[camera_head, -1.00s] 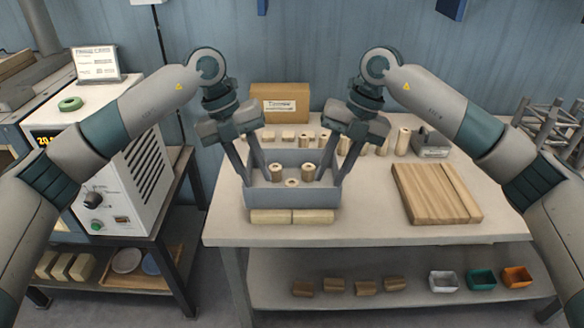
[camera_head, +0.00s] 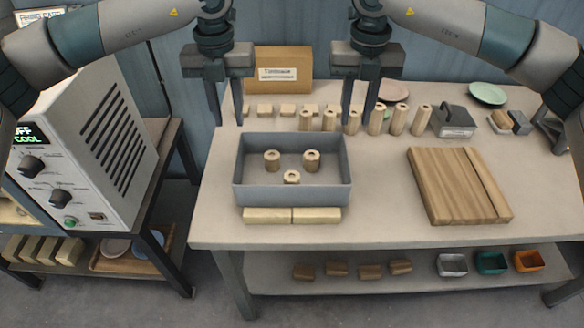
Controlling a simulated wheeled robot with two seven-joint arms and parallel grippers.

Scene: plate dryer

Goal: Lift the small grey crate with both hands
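The small grey crate (camera_head: 290,197) stands upright near the left end of the table, with three short wooden cylinders with holes in it. Two pale blocks (camera_head: 268,216) lie end to end along its front; whether they touch it I cannot tell. My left gripper (camera_head: 226,116) is open and empty, up beyond the crate's back left corner. My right gripper (camera_head: 358,112) is open and empty, up beyond the back right corner. Both point down, fingers apart, clear of the crate walls.
A cardboard box (camera_head: 283,84) stands behind, with a row of small blocks and wooden cylinders (camera_head: 375,122) in front of it. A wooden board (camera_head: 455,186) lies to the right. A white machine (camera_head: 85,140) stands left. The table (camera_head: 375,215) is bare between crate and board.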

